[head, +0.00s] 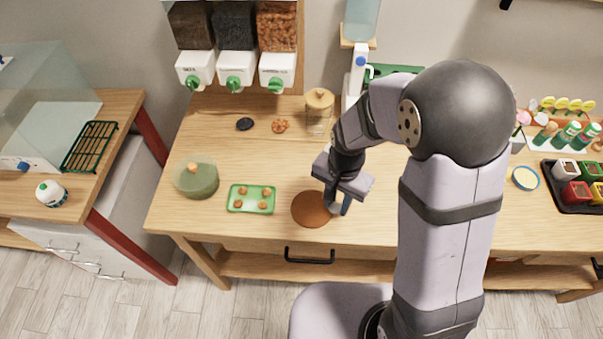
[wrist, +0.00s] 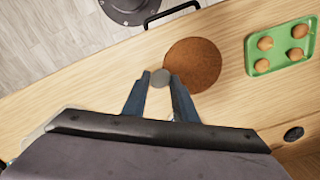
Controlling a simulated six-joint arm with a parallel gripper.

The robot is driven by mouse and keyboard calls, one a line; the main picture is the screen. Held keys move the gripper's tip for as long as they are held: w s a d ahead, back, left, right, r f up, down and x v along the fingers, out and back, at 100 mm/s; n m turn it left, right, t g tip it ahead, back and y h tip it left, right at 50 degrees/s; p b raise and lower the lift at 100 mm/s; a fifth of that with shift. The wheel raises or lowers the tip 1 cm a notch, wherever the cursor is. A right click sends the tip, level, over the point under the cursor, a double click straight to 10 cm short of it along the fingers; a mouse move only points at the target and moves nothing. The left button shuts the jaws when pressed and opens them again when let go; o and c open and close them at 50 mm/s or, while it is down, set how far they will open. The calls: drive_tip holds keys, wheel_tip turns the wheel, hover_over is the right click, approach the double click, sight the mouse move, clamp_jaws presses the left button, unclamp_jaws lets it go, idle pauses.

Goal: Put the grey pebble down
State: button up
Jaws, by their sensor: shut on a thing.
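The grey pebble (wrist: 160,78) sits between the two fingertips of my gripper (wrist: 161,82) in the wrist view. My gripper is shut on it. In the head view my gripper (head: 338,208) points down over the wooden table, at the right edge of a round brown mat (head: 308,210). In the wrist view the brown mat (wrist: 193,64) lies just right of the pebble. I cannot tell how high the pebble is above the table.
A green tray (head: 233,208) with several small brown balls lies left of the mat. A green lidded container (head: 196,182) stands further left. A dark stone (head: 244,124) and a corked jar (head: 319,112) are behind. Bare wood (head: 270,160) lies between.

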approach(301, 173)
drive_tip(key=shift+n, duration=0.3)
drive_tip(key=s, duration=0.1)
drive_tip(key=s+d+f, duration=0.1)
drive_tip(key=s+f, duration=0.1)
drive_tip(key=shift+s+d+f+b, duration=0.1)
drive_tip(key=shift+s+d+b, duration=0.15)
drive_tip(key=shift+b, duration=0.05)
drive_tip(key=w+a+r+m, duration=0.1)
drive_tip(key=w+r+m, duration=0.2)
drive_tip(key=r, duration=0.3)
drive_tip(key=shift+w+a+m, duration=0.25)
drive_tip(key=shift+w+m, duration=0.1)
drive_tip(key=shift+m, duration=0.15)
drive_tip(key=shift+f+p, duration=1.75)
drive_tip(key=shift+f, duration=3.15)
drive_tip(key=shift+f, duration=0.1)
